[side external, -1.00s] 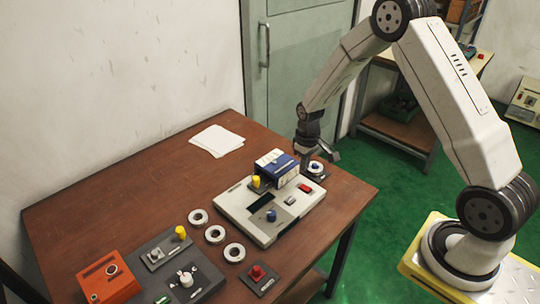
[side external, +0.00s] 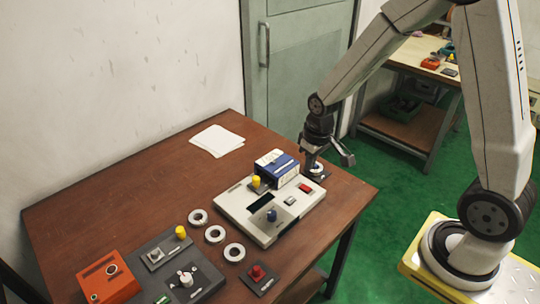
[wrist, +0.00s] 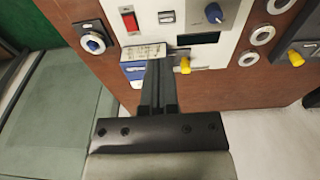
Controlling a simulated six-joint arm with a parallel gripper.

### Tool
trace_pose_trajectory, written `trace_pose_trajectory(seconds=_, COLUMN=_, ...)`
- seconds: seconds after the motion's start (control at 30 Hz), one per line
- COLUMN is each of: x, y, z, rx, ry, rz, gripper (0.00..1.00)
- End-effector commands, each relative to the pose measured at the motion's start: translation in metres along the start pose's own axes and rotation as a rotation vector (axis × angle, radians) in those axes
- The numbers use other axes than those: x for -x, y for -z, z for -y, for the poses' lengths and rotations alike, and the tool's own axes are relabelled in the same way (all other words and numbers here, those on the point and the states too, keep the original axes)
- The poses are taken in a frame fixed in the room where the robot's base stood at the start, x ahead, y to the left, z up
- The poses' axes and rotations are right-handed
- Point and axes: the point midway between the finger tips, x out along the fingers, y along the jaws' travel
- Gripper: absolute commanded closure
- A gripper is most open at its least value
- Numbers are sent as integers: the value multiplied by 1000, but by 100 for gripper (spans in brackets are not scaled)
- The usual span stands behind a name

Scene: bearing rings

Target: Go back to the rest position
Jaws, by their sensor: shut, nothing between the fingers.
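My gripper (side external: 309,163) hangs over the far right part of the table, behind the blue-and-white box, and its tips are partly hidden in the side view. In the wrist view its fingers (wrist: 156,75) are together and empty, in front of the box. A white ring (side external: 317,167) sits around a blue post on a small dark plate at the table's right end. It also shows at the upper left of the wrist view (wrist: 93,43), apart from the fingers. Several loose rings lie in a row on the table, one of them nearest the front (side external: 234,252).
The blue-and-white box (side external: 277,168) stands on a pale console (side external: 235,215) with yellow and blue knobs. An orange box (side external: 105,277), a dark panel (side external: 207,275) and a red-button plate (side external: 259,278) are at the front. White paper (side external: 217,140) lies at the back.

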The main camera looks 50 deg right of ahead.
Motion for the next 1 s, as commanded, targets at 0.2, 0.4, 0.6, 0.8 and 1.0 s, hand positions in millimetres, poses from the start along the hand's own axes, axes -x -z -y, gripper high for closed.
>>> trace_pose_trajectory(seconds=0.2, x=29, y=-35, z=24, rx=3, ry=3, rz=-54, gripper=100)
trace_pose_trajectory(seconds=0.4, x=44, y=-66, z=38, rx=0, ry=9, rz=-93, gripper=100)
trace_pose_trajectory(seconds=0.6, x=50, y=-83, z=45, rx=-1, ry=14, rz=-113, gripper=100)
trace_pose_trajectory(seconds=0.8, x=51, y=-86, z=46, rx=-2, ry=15, rz=-115, gripper=100)
trace_pose_trajectory(seconds=1.0, x=51, y=-86, z=46, rx=-2, ry=15, rz=-115, gripper=100)
